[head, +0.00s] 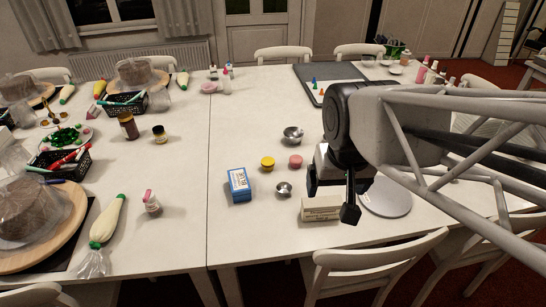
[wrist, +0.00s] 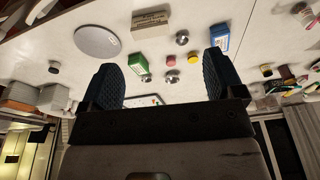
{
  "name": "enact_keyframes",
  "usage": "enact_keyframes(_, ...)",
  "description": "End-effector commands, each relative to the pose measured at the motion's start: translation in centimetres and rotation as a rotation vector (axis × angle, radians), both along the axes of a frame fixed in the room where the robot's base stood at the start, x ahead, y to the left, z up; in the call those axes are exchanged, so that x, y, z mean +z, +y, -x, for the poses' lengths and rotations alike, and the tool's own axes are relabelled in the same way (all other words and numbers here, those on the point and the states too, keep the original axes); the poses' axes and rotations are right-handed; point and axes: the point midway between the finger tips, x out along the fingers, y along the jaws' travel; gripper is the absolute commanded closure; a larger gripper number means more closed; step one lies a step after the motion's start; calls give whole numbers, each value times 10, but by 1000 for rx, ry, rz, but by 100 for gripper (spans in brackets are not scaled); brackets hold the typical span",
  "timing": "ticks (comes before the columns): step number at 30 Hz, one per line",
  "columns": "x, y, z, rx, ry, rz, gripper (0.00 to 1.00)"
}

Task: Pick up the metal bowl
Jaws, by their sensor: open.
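Two metal bowls stand on the white table. The larger bowl (head: 293,133) is left of my arm, behind the yellow and pink pots; it also shows in the wrist view (wrist: 171,77). The smaller bowl (head: 284,188) is in front of those pots, near the cream box, and shows in the wrist view (wrist: 182,38). My gripper (head: 331,198) hangs above the table to the right of the bowls. Its fingers are apart with nothing between them in the wrist view (wrist: 165,85).
A blue box (head: 239,184), yellow pot (head: 267,163) and pink pot (head: 295,161) stand near the bowls. A cream box (head: 321,208) and grey disc (head: 386,197) lie near my gripper. Chairs line the front edge.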

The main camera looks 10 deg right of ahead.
Motion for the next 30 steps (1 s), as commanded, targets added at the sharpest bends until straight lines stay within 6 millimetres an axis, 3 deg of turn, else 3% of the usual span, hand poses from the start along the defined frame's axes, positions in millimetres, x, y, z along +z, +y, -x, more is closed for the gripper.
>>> enact_keyframes(14,-35,4,-101,-252,57,-51,13)
enact_keyframes(30,-111,10,-210,-556,119,-93,13)
